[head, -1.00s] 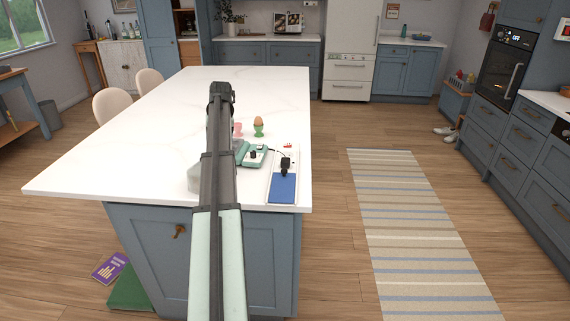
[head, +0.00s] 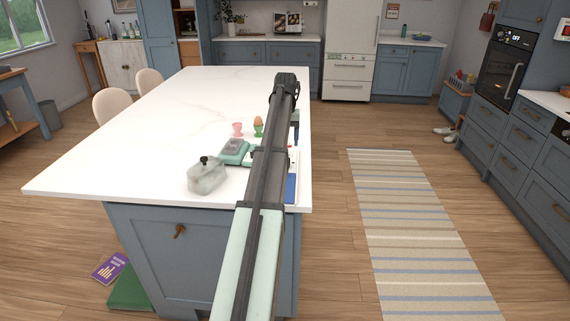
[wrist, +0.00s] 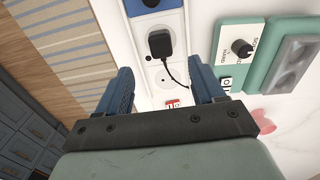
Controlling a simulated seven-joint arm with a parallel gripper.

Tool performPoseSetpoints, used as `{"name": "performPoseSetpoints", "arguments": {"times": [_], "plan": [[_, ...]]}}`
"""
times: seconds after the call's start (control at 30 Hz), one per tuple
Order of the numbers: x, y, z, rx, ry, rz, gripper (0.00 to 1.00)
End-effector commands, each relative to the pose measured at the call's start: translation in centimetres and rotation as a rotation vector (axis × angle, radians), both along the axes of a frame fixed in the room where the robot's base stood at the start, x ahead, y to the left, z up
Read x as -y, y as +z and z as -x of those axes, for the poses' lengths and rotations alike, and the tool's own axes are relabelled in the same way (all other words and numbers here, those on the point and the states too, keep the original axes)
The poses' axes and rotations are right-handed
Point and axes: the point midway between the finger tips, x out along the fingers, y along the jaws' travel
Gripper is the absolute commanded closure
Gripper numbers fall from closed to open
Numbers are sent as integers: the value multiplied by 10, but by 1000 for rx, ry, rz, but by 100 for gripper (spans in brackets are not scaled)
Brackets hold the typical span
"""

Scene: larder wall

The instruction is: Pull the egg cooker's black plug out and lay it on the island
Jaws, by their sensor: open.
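The black plug (wrist: 160,43) sits in a white socket strip (wrist: 165,80) with a blue end section, and a black cord curves from it. In the head view my arm hides the plug; part of the blue end (head: 291,188) shows. The teal egg cooker (head: 235,151) stands on the white island (head: 150,130), left of the strip. In the wrist view its panel with a black knob (wrist: 238,48) is at the right. My gripper (wrist: 161,70) is open and empty, its blue fingers spread to either side of the strip. The plug shows beyond the fingertips, apart from them.
A grey translucent cover (head: 206,177) with a black knob stands near the island's front. A pink egg cup (head: 237,129) and a green cup holding a brown egg (head: 258,124) stand behind the cooker. The island's left side is clear. A striped rug (head: 410,220) lies right.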

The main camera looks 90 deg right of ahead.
Motion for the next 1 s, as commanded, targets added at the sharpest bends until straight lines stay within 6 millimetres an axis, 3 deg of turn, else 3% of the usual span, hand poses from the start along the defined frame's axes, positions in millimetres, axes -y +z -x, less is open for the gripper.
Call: {"name": "performPoseSetpoints", "arguments": {"times": [0.37,1.0], "plan": [[0,-5,-1,1,1,0,32],[-1,-73,-1,1,1,-1,32]]}}
